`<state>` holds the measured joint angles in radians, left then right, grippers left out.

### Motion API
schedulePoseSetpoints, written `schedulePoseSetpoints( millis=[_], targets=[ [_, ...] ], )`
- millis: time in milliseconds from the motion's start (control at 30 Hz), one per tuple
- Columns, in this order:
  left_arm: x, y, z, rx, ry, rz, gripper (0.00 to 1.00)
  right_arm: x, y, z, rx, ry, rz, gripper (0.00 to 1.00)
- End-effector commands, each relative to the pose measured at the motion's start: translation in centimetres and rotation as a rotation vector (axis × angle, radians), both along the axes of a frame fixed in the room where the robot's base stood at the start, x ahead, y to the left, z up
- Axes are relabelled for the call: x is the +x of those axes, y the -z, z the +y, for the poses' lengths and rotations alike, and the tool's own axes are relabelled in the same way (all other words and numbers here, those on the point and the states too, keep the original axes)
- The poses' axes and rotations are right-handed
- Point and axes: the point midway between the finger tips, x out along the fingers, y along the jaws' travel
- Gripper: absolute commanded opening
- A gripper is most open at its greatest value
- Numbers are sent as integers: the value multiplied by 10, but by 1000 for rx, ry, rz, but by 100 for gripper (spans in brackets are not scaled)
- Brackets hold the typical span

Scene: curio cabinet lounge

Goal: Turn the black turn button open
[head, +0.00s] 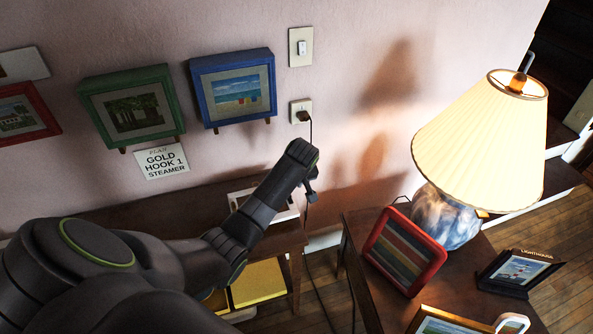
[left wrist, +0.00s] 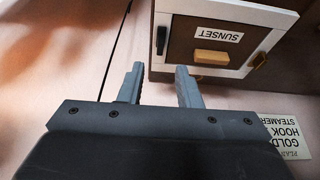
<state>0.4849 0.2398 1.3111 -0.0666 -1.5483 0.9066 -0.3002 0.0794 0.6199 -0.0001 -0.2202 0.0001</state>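The black turn button (left wrist: 161,40) shows in the left wrist view as a small dark bar on the left part of a white-framed door front (left wrist: 216,68). That front carries a SUNSET label (left wrist: 219,34) and a tan block (left wrist: 212,58). In the head view part of the white frame (head: 292,213) shows behind my left arm; the button cannot be made out there. My left gripper (left wrist: 159,68) is open and empty, its fingertips just short of the front's lower edge in the wrist view, with the button beyond them. It is seen side-on in the head view (head: 312,188). My right gripper is not in view.
A side table at right holds a lit lamp (head: 481,140), a red frame (head: 405,250) and other frames. A green picture (head: 130,103), a blue picture (head: 233,88) and a plugged-in cord (head: 303,114) are on the wall. A yellow item (head: 258,282) is below my arm.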

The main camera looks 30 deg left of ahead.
Motion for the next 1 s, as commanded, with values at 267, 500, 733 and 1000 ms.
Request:
schedulePoseSetpoints(
  millis=[267,500,733,1000],
  targets=[
    [-12,-48,-16,0,1,-5,31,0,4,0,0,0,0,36],
    [-21,-80,-25,0,0,-3,31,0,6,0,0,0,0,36],
    [-24,-89,-28,1,-1,-1,31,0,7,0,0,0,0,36],
    [-24,-89,-28,0,-1,0,31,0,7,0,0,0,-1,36]
  ],
)
